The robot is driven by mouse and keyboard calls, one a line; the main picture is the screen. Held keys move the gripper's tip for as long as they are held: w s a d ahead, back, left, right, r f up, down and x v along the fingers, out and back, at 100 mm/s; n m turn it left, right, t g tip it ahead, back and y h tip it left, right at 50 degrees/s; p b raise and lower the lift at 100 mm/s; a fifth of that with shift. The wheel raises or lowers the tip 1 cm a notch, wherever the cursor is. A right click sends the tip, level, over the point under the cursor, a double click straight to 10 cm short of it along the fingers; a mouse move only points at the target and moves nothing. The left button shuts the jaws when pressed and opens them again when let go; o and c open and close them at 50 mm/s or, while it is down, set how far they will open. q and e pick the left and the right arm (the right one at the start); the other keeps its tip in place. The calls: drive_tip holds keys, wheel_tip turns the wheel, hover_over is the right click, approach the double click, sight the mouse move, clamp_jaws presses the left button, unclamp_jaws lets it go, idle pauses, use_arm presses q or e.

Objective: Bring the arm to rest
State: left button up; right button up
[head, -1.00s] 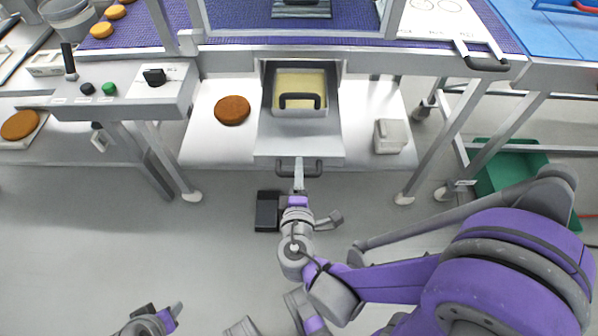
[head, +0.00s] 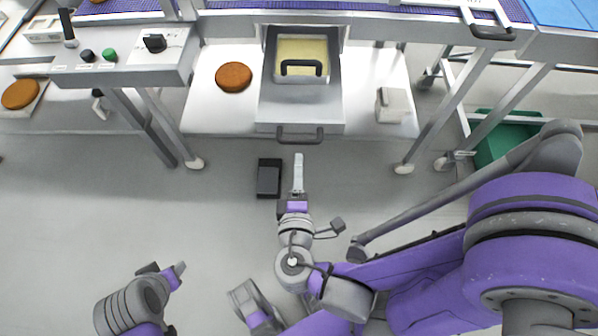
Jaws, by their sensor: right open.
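My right gripper (head: 298,172) is in the middle of the head view, below the pulled-out drawer (head: 299,112) and apart from its dark handle (head: 300,134). It points towards the drawer and is open, with nothing seen between its fingers. My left gripper (head: 176,273) is low on the left over bare floor. Its fingers overlap in this view, so I cannot tell whether it is open or shut. The drawer holds a pale yellow-filled tray (head: 302,55) with a dark handle.
A brown round (head: 233,77) lies on the white shelf left of the drawer, and a pale box (head: 391,105) stands on its right. A black pedal-like block (head: 269,178) is on the floor beside my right gripper. A green crate (head: 500,140) is at right. The floor lower left is clear.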

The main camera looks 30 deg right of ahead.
use_arm(q)
drive_tip(key=shift+r, duration=0.1)
use_arm(e)
drive_tip(key=shift+s+a+r, duration=0.1)
drive_tip(key=shift+s+a, duration=0.15)
drive_tip(key=shift+s, duration=0.3)
drive_tip(key=s+d+f+m+g+y, duration=0.3)
drive_tip(key=d+f+m+g+y, duration=0.1)
drive_tip(key=f+m+g, duration=0.35)
use_arm(q)
wheel_tip(320, 180, up, 19)
drive_tip(key=w+p, duration=0.2)
drive_tip(key=p, duration=1.4)
drive_tip(key=shift+f+t+p, duration=0.2)
drive_tip(key=shift+t+p, duration=0.15)
drive_tip(key=shift+t, duration=0.05)
use_arm(e)
wheel_tip(320, 180, up, 21)
drive_tip(key=w+a+m+y, duration=0.1)
drive_tip(key=a+m+y, duration=0.1)
drive_tip(key=m+y, duration=0.2)
drive_tip(key=shift+a+r, duration=0.15)
drive_tip(key=shift+a, duration=0.15)
